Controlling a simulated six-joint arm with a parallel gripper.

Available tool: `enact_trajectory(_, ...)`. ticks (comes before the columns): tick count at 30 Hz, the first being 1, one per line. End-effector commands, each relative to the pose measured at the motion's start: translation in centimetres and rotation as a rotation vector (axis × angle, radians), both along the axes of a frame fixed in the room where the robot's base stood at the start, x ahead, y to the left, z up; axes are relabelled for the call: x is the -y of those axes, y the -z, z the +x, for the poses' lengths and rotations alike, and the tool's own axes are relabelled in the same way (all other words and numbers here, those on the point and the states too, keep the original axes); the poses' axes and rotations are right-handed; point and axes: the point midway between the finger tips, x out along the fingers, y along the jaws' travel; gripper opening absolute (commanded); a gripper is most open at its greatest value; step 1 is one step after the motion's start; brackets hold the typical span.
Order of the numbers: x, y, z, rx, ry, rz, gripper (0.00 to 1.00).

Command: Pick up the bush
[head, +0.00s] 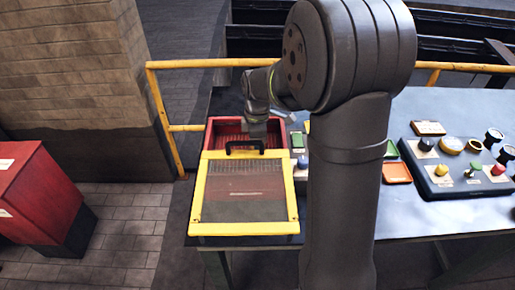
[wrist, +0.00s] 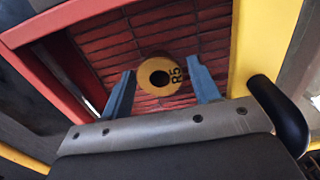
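The bush (wrist: 173,88), a yellow ring with a dark hole and the marking "R5", lies on the ribbed red floor of the red box (head: 209,137). My gripper (wrist: 161,84) is open in the wrist view, with one blue-grey finger on each side of the bush and gaps between. I cannot tell how far the fingertips are above it. In the head view my gripper (head: 256,126) is over the open back part of the box, and the bush cannot be made out there.
A yellow-framed lid (head: 245,228) with a black handle (head: 245,146) covers the front of the box, its handle close to my gripper. Green and orange trays (head: 396,173) and a panel with knobs (head: 450,187) stand on the right. A yellow rail (head: 190,64) runs behind.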

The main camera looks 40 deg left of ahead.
Motion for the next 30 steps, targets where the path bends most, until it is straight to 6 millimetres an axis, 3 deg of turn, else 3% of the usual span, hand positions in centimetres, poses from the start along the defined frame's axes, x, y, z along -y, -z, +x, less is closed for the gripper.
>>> enact_trajectory(1, 0.0, 0.0, 0.0, 0.000, 0.000, 0.000, 0.46)
enact_trajectory(6, 0.0, -0.1, 0.0, 0.001, 0.000, 0.001, 0.15)
enact_trajectory(17, 0.0, -0.7, 0.0, 0.001, 0.000, 0.001, 0.15)
enact_trajectory(24, -0.1, -4.1, 0.0, 0.002, 0.000, 0.004, 0.15)
enact_trajectory(30, 3.5, -6.5, 1.8, 0.002, 0.005, 0.004, 0.15)
